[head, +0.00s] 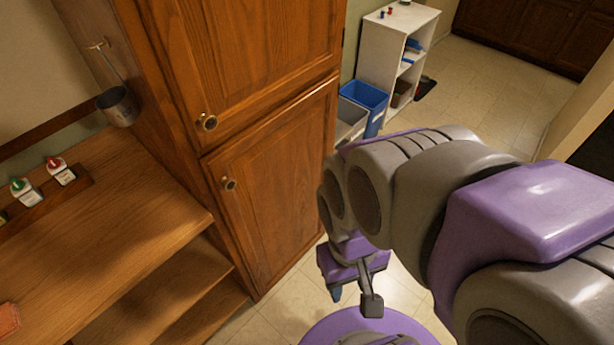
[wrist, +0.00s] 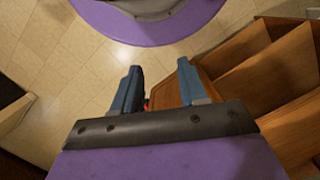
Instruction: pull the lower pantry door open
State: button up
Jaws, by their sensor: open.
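The lower pantry door (head: 271,181) is a brown wooden panel in the head view, and it looks closed. Its round brass knob (head: 229,184) sits near the upper left corner. The upper pantry door (head: 250,52) with a similar knob (head: 207,122) is above it. My gripper (head: 352,287) hangs low over the floor, to the right of the lower door and apart from the knob. In the wrist view my gripper (wrist: 157,82) shows two blue fingers spread apart with nothing held between them. The knob is not visible in the wrist view.
A wooden counter (head: 130,200) with open shelves (head: 180,290) stands left of the pantry. A metal cup (head: 117,106) hangs on the pantry's side. Blue (head: 364,98) and grey bins and a white shelf (head: 390,50) stand behind. Tiled floor (head: 280,318) is clear in front.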

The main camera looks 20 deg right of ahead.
aim_at(264, 182)
jog(key=k+z, duration=0.35)
jog(key=k+l+z, duration=0.1)
jog(key=k+z, duration=0.2)
